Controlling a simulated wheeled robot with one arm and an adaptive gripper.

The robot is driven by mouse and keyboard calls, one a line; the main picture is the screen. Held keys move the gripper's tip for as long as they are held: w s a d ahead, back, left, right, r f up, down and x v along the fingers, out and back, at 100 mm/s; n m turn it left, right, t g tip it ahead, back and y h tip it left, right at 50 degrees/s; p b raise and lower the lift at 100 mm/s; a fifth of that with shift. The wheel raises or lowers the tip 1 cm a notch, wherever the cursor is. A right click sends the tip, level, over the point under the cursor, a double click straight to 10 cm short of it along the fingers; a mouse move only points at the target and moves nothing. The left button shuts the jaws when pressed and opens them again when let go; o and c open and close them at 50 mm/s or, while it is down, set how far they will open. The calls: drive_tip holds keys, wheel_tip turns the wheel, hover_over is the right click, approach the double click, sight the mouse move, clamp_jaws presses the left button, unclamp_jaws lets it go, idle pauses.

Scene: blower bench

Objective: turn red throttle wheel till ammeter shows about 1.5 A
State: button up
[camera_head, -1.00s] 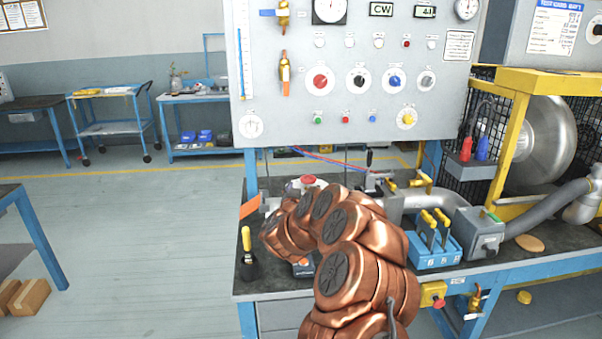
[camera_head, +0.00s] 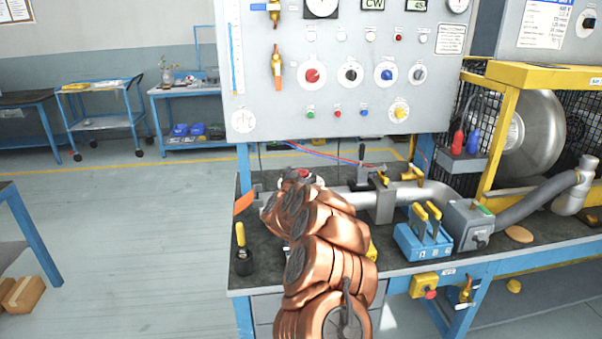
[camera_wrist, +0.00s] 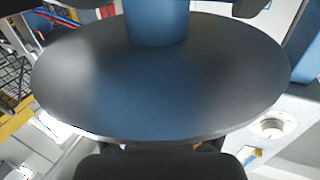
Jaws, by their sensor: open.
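The red throttle wheel (camera_head: 303,173) seems to be the red-topped round thing on the bench below the panel, mostly hidden behind my copper arm. In the head view my arm covers my gripper.
The white panel (camera_head: 270,125) carries several knobs, including a red one (camera_head: 312,76), and a small display (camera_head: 416,5). A blue lever box (camera_head: 422,243) stands right of my arm. A yellow-handled tool (camera_head: 241,240) stands at left. Open floor lies left of the bench.

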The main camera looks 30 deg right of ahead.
idle(0.3)
drive_tip(key=c, duration=1.2)
